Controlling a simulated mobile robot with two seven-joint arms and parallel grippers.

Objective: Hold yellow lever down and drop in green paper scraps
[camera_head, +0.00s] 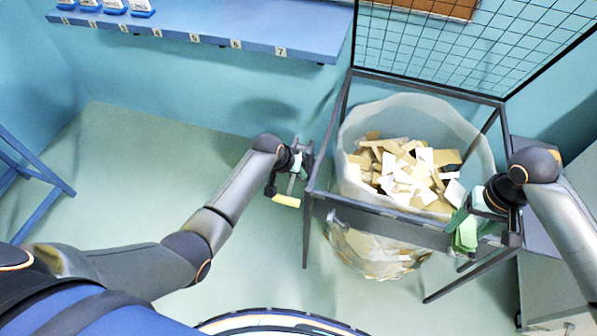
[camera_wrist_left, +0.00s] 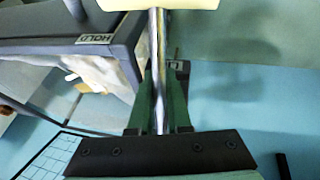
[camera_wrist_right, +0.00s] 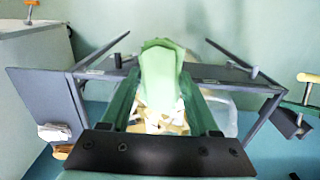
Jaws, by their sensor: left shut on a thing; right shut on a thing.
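The yellow lever (camera_head: 286,201) sits at the left side of the dark metal stand (camera_head: 375,213). My left gripper (camera_head: 296,172) is shut on the lever's metal rod (camera_wrist_left: 157,70), with the yellow grip (camera_wrist_left: 165,4) beyond its fingers. My right gripper (camera_head: 477,209) is shut on green paper scraps (camera_head: 466,236) at the stand's front right. In the right wrist view the green scraps (camera_wrist_right: 162,75) stick out between the fingers, with the bag's contents behind them. The clear bag (camera_head: 358,125) hangs open in the stand, holding brown and white scraps (camera_head: 400,170).
A wire grid panel (camera_head: 440,45) rises behind the stand. A blue shelf (camera_head: 200,22) with numbered labels runs along the wall. A grey cabinet (camera_head: 560,270) stands at the right. A blue frame (camera_head: 35,172) is at the far left. Floor left of the stand is clear.

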